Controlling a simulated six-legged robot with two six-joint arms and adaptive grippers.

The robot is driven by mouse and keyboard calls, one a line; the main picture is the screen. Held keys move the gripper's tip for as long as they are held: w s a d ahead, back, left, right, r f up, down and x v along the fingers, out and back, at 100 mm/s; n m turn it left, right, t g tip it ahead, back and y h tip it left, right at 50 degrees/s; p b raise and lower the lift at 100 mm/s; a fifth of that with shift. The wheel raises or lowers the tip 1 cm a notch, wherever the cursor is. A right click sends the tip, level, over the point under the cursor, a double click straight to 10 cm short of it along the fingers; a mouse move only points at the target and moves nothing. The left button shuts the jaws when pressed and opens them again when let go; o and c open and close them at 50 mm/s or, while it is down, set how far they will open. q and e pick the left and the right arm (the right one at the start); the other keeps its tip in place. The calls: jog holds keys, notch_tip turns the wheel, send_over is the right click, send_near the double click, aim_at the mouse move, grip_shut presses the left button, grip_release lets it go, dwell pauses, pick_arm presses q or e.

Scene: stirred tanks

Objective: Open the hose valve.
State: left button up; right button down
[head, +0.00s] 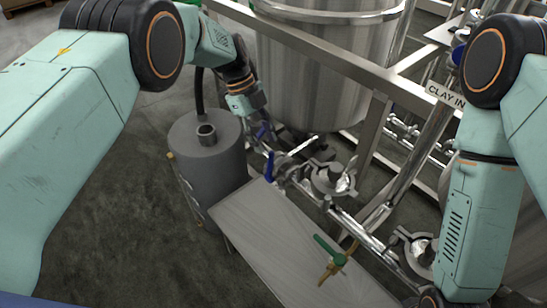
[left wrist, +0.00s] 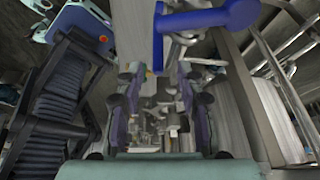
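A blue-handled valve (head: 270,166) stands upright on the steel pipework beside the grey cylinder. Another blue lever (head: 262,132) shows just below my left gripper (head: 259,116). A large blue handle (left wrist: 208,18) crosses the top of the left wrist view, beyond the fingers. My left gripper (left wrist: 160,90) is open there, with an empty gap between its fingers. A green-handled brass valve (head: 330,251) is further right, over the metal plate. I cannot tell which of these is the hose valve. My right arm hangs at the right; its gripper is not visible.
A grey cylinder (head: 207,155) with a black hose (head: 198,92) stands left of the pipes. A flat metal plate (head: 270,230) lies in front. The steel tank (head: 320,60) and frame rail (head: 330,55) stand close behind my left gripper. Open floor lies at left.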

aim_at(271, 159)
pick_arm(q)
jog(key=x, duration=0.6)
jog(key=shift+s+a+f, duration=0.15)
jog(key=shift+a, duration=0.05)
jog(key=shift+s+d+f, duration=0.1)
jog(key=shift+d+f, duration=0.25)
jog(key=shift+f, duration=0.15)
jog(key=shift+a, duration=0.15)
jog(key=shift+c, duration=0.5)
jog(key=c, duration=0.4)
grip_shut()
